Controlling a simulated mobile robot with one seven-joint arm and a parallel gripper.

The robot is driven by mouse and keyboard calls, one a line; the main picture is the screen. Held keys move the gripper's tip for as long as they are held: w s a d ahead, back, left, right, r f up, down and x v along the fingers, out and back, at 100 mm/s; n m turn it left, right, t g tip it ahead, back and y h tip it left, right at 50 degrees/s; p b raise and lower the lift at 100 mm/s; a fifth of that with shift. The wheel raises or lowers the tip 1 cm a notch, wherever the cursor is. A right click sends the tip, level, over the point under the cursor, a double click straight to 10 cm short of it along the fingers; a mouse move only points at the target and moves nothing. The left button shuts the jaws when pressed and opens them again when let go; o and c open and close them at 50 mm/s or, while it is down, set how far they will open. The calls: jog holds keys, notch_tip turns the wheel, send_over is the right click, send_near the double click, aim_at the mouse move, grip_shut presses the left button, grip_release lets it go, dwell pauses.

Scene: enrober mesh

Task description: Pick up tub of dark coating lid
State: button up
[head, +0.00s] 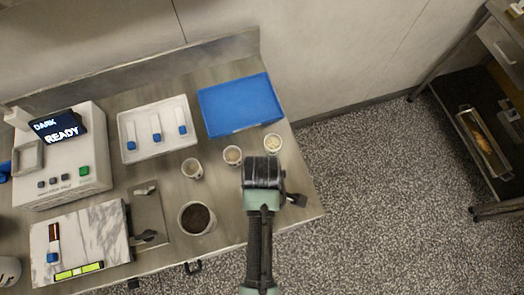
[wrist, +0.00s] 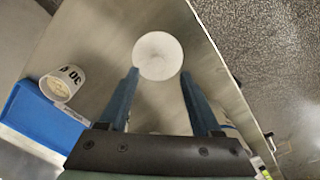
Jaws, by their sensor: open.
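A plain white round disc, which looks like the lid (wrist: 158,55), lies on the steel table in the wrist view. It is ahead of and between the fingertips of my gripper (wrist: 159,75), which is open and empty. I cannot tell the height of the fingers above it. In the head view my arm covers that spot and the lid does not show. An open tub of dark coating (head: 197,218) stands on the table to the left of my arm.
A small cup (wrist: 63,83) stands beside the blue tray (wrist: 40,112); that tray (head: 236,104) is behind my gripper in the head view. Cups (head: 192,168) and (head: 232,155), a white tray (head: 130,150) and a machine (head: 62,160) are further left. The table's right edge is close.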

jog(key=shift+w+f+p, duration=0.2)
jog(key=shift+f+p, duration=0.25)
jog(key=shift+f, duration=1.9)
grip_shut()
